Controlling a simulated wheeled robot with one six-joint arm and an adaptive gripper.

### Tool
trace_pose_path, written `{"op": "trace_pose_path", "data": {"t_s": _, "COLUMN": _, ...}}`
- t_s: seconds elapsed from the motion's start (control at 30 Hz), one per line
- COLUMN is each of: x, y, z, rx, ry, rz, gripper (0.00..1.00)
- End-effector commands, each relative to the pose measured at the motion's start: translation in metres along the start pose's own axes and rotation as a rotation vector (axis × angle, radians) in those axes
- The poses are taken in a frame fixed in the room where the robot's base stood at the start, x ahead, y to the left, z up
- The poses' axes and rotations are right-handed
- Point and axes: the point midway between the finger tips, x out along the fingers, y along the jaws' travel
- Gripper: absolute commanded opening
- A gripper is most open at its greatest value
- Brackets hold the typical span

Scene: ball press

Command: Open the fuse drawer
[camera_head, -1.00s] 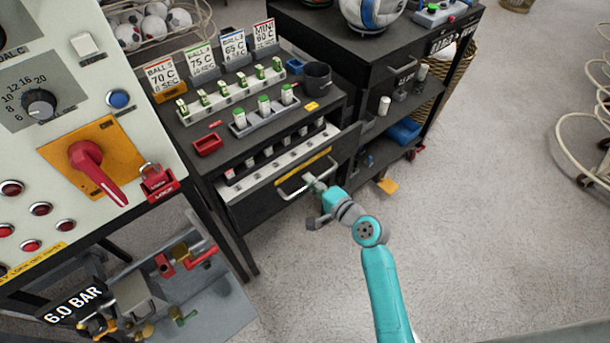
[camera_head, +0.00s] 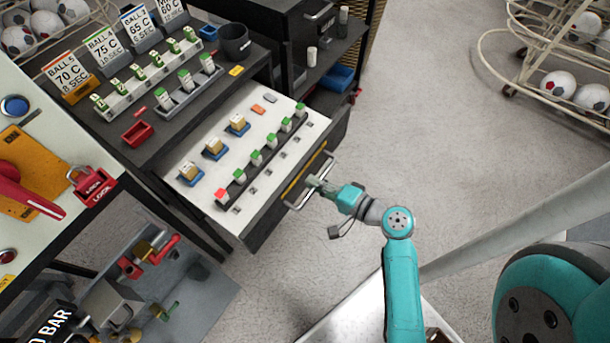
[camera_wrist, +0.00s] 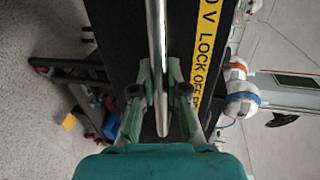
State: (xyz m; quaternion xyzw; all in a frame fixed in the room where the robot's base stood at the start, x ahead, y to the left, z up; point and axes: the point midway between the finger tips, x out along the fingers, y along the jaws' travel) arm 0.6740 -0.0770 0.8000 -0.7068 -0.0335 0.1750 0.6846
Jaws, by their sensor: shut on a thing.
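The fuse drawer (camera_head: 272,104) stands pulled well out of the dark bench in the head view. Its white inside shows a row of green-topped fuses with one red-topped one, and several tan blocks on blue bases. My gripper (camera_head: 314,184) is shut on the metal bar handle (camera_head: 297,201) at the drawer's front. In the wrist view my gripper's fingers (camera_wrist: 160,100) lie on both sides of the handle bar (camera_wrist: 156,40). The dark drawer front with a yellow lettered strip (camera_wrist: 207,60) is behind it.
On the bench top are a fuse rack (camera_head: 150,82), a red tray (camera_head: 137,133), a dark cup (camera_head: 234,41) and temperature cards. A control panel with a red padlock (camera_head: 91,185) stands at left. A ball rack (camera_head: 570,50) is at upper right. The floor right of the drawer is clear.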

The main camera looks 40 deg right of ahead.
Motion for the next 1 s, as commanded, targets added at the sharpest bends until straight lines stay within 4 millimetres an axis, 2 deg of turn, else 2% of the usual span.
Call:
{"op": "trace_pose_path", "data": {"t_s": 0.2, "x": -0.0095, "y": 0.0027, "z": 0.0000, "rx": 0.000, "ry": 0.001, "rz": 0.002, "gripper": 0.00}}
{"op": "trace_pose_path", "data": {"t_s": 0.6, "x": -0.0104, "y": 0.0030, "z": 0.0000, "rx": 0.000, "ry": 0.000, "rz": 0.002, "gripper": 0.00}}
{"op": "trace_pose_path", "data": {"t_s": 0.63, "x": -0.0104, "y": 0.0029, "z": 0.0000, "rx": 0.000, "ry": 0.000, "rz": 0.002, "gripper": 0.20}}
{"op": "trace_pose_path", "data": {"t_s": 0.7, "x": -0.0103, "y": 0.0028, "z": 0.0000, "rx": 0.000, "ry": 0.000, "rz": 0.002, "gripper": 0.38}}
{"op": "trace_pose_path", "data": {"t_s": 1.0, "x": -0.0105, "y": 0.0024, "z": -0.0002, "rx": 0.000, "ry": 0.000, "rz": 0.001, "gripper": 0.39}}
